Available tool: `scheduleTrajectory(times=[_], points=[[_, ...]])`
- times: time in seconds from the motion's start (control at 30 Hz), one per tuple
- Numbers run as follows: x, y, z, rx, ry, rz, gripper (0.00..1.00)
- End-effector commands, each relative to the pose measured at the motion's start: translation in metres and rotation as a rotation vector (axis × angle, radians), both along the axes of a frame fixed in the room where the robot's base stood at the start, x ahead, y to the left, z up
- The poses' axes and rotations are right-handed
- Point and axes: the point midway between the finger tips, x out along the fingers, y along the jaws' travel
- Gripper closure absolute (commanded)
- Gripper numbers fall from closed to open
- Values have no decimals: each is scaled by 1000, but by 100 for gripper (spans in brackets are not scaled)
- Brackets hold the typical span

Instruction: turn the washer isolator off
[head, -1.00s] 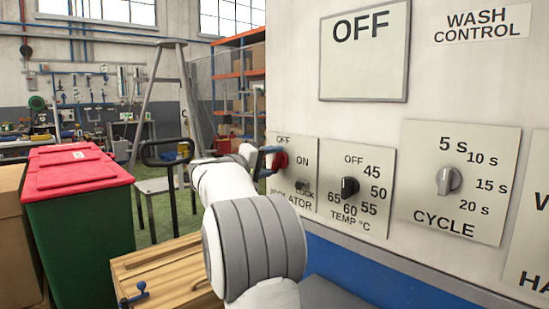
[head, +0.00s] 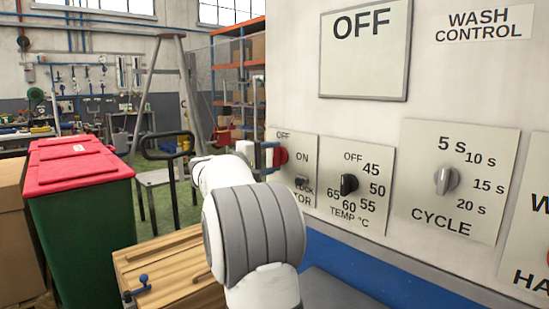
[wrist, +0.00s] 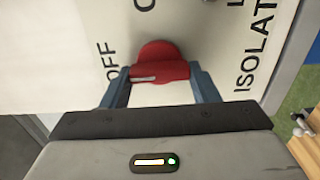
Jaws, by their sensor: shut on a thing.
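The washer isolator is a red knob (head: 281,157) on a cream plate (head: 307,150) at the left of the machine's front. In the wrist view the red knob (wrist: 160,56) has a raised bar with a white mark at its left end, on the side of the OFF lettering. ON is off to the side of the bar. My gripper (head: 270,158) reaches the knob from the left. In the wrist view the blue fingers of my gripper (wrist: 161,80) stand at either end of the bar, shut on it. The fingers partly hide the plate's lettering.
A screen (head: 362,75) above reads OFF. To the right are the black temperature knob (head: 348,184) and grey cycle knob (head: 446,180). A small dark lock piece (head: 302,182) sits below ON.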

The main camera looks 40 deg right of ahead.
Motion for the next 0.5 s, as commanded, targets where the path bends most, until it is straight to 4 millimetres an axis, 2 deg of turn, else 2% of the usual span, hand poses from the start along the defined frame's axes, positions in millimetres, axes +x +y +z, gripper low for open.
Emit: scheduleTrajectory(times=[0.1, 0.13, 0.4, 0.5], points=[[2, 2, -5, 6, 6, 3, 68], [2, 2, -5, 6, 6, 3, 45], [1, 1, -2, 3, 2, 2, 24], [1, 1, -2, 2, 1, 1, 24]])
